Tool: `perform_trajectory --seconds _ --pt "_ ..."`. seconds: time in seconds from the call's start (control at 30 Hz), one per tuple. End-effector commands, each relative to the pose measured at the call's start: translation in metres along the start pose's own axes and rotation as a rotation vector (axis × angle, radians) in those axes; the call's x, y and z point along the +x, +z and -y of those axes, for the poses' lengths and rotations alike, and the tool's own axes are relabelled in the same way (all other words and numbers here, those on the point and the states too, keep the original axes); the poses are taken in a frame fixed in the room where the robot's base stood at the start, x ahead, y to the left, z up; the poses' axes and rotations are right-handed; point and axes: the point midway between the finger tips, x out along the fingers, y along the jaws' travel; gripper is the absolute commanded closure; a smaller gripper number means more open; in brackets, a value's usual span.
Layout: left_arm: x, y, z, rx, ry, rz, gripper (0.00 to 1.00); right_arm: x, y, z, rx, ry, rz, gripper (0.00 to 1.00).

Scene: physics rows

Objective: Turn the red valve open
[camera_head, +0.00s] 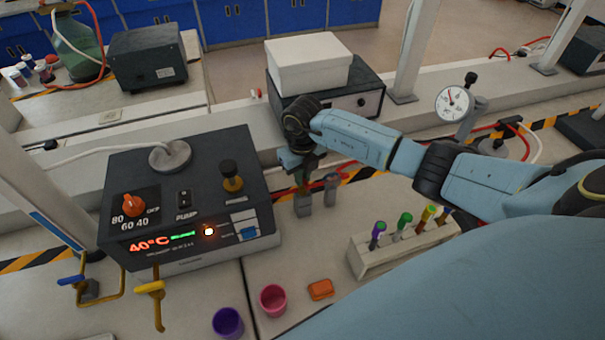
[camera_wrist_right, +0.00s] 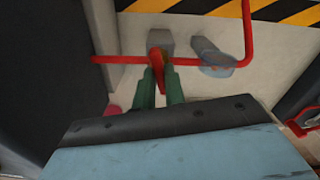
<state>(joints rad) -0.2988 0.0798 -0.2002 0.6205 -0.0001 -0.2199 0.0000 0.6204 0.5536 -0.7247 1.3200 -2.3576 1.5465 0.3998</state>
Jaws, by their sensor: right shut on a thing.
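The red valve handle (camera_wrist_right: 157,62) sits on a red pipe (camera_wrist_right: 205,61) with a grey block (camera_wrist_right: 160,38) behind it in the right wrist view. My right gripper (camera_wrist_right: 162,88) is shut on the handle, its two green fingers on either side of it. In the head view my right gripper (camera_head: 302,182) points down at the red pipe (camera_head: 318,186), just right of the dark control box; the arm and fingers hide most of the handle there. I cannot tell how far the valve is turned. My left gripper is out of view.
The control box (camera_head: 185,205) stands close left of my gripper. A tube rack (camera_head: 372,262), purple cup (camera_head: 228,322), pink cup (camera_head: 272,300) and orange block (camera_head: 320,289) are in front. Yellow (camera_head: 150,288) and blue (camera_head: 72,280) handles are at left. A gauge (camera_head: 454,104) stands at right.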

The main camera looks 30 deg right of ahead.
Motion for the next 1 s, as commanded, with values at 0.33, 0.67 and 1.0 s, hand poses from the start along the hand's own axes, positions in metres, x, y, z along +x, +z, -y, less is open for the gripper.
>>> perform_trajectory --seconds 0.33,0.67,1.0 --pt "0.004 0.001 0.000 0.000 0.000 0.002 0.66 0.000 0.001 0.001 -0.046 -0.001 0.002 1.00" --pt "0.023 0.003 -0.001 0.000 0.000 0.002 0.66 0.001 0.002 0.001 -0.271 -0.003 0.004 1.00" --pt "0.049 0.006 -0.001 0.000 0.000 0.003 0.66 0.001 0.002 0.001 -0.595 -0.004 0.004 1.00"
